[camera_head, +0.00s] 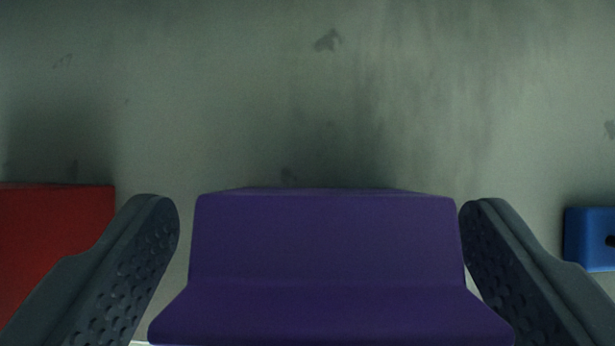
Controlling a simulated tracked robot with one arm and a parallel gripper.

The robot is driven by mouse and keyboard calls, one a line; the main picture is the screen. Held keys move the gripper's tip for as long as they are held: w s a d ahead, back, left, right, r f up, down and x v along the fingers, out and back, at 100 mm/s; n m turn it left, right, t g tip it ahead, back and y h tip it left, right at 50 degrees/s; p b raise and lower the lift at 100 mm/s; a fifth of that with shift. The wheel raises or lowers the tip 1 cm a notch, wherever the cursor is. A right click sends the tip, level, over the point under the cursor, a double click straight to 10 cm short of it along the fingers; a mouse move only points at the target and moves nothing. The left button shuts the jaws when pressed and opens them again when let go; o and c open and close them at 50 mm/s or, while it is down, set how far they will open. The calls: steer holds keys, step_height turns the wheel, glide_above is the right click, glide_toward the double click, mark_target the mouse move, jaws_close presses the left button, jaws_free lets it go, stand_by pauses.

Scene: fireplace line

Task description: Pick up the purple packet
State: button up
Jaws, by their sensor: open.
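The purple packet (325,245) fills the lower middle of the view, with a flat upper face and a wider part at the bottom edge of the picture. My gripper (318,212) is open, with one dark textured finger on each side of the packet. A narrow gap shows between each fingertip and the packet's upper part. The lower end of the packet is cut off by the picture edge.
A red block (50,240) lies at the left, close beside my left finger and partly behind it. A blue object (590,238) with a dark hole is at the right edge. The stained grey-green surface (320,100) beyond the packet is clear.

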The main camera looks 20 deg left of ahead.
steer(key=shift+w+d+f, duration=0.15)
steer(key=shift+f, duration=0.2)
steer(key=c, duration=1.1)
steer(key=shift+r, duration=0.1)
